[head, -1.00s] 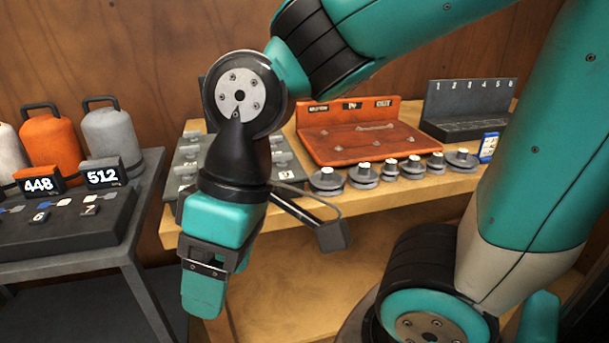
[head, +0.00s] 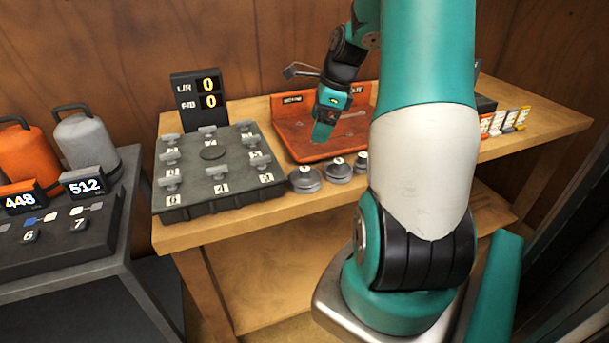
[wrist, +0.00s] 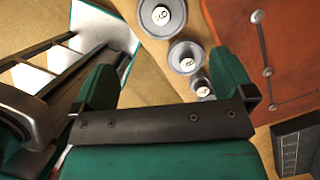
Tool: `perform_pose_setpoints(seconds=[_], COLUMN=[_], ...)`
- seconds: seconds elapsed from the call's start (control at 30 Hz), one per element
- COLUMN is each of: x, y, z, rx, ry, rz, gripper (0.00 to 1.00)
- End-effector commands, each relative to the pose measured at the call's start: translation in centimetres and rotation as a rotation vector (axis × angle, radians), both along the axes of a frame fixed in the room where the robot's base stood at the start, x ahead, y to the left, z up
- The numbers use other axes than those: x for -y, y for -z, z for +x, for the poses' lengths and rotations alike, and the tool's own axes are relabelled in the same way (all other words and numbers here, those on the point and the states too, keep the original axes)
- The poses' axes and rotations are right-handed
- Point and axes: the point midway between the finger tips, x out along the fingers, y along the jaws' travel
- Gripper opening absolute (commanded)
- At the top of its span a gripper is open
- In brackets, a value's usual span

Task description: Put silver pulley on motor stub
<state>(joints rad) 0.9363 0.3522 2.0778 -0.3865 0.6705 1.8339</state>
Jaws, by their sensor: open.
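Several grey, silver-looking pulleys (head: 305,183) with white-topped hubs stand along the front edge of the wooden table, in front of the orange tray. I cannot tell which one is the task's silver pulley. Pulleys (wrist: 186,57) also show at the top middle in the wrist view, beyond my fingers and below them, apart from them. My gripper (wrist: 163,82) is open and empty. In the head view my gripper (head: 323,132) hangs over the orange tray, behind the pulleys. I cannot make out the motor stub; my arm hides part of the table.
The orange tray (head: 291,128) lies behind the pulleys. A dark board (head: 235,190) with numbered pegs and a display (head: 197,100) reading 0 and 0 stand at left. Small cards (head: 507,123) stand at right. A side bench (head: 95,220) holds orange and grey canisters.

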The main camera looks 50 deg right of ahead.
Motion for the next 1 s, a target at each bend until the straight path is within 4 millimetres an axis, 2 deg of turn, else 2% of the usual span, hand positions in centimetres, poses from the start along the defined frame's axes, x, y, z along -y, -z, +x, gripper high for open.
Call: perform_pose_setpoints(seconds=[0.2, 0.4, 0.67, 0.9, 1.0], x=[-1.1, -1.7, -2.0, -2.2, -2.4], y=[5.0, 8.7, 10.7, 14.1, 15.0], z=[1.2, 2.1, 2.6, 3.1, 3.3], rx=[-0.004, -0.003, -0.001, -0.001, 0.0], ry=[-0.007, -0.008, -0.008, -0.009, -0.009], rz=[0.006, 0.003, 0.001, 0.002, 0.0], gripper=[1.0, 1.0, 1.0, 1.0, 1.0])
